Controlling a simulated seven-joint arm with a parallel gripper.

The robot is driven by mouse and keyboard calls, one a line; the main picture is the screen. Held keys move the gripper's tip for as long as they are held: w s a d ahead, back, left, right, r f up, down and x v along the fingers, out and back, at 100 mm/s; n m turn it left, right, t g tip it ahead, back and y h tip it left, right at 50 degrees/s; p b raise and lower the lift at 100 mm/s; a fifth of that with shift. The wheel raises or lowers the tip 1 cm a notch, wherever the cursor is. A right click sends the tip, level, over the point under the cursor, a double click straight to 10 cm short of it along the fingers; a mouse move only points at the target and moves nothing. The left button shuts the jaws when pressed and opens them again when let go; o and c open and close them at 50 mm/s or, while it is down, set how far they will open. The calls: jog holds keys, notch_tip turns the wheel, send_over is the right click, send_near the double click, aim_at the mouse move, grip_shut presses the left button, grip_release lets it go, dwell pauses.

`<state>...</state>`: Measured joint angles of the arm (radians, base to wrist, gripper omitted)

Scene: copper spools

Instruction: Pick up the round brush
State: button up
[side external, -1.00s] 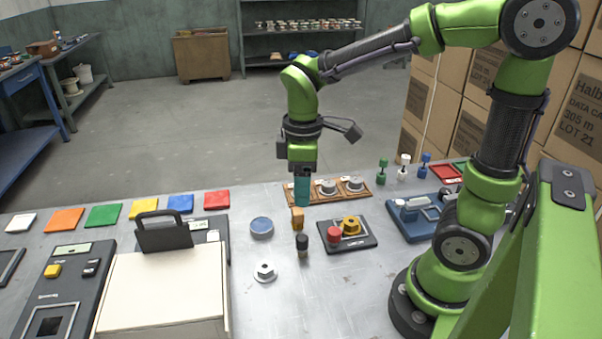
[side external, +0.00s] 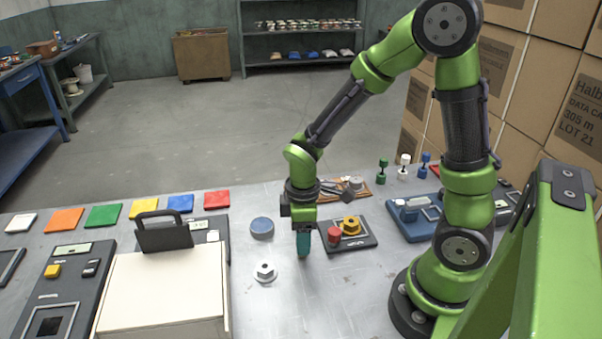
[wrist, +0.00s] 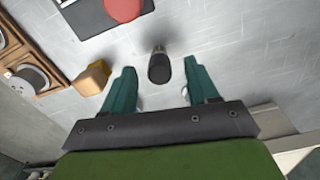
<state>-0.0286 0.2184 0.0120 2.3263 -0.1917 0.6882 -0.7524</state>
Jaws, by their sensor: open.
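The round brush appears to be the small black upright cylinder (wrist: 159,68), with a lighter far end, in the wrist view. My gripper (wrist: 160,74) has its two teal fingers spread, one to either side of the cylinder, with a gap at each side. It is open and empty. In the side view my gripper (side external: 303,254) points down low over the table and hides the cylinder. Whether the fingers are level with it is hard to tell.
A yellow-orange block (wrist: 92,78) stands close to the left finger in the wrist view. A dark plate with a red knob (side external: 334,236) and a yellow knob (side external: 350,225) is to the right. A blue disc (side external: 262,227) and a grey flanged piece (side external: 265,271) lie left.

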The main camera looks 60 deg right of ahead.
notch_tip(320, 180, down, 3)
jog(key=shift+f, duration=0.2)
jog(key=shift+c, duration=0.2)
grip_shut()
notch_tip(320, 180, up, 10)
jog(key=shift+r, duration=0.1)
jog(key=c, duration=0.6)
grip_release()
jog(key=c, duration=0.3)
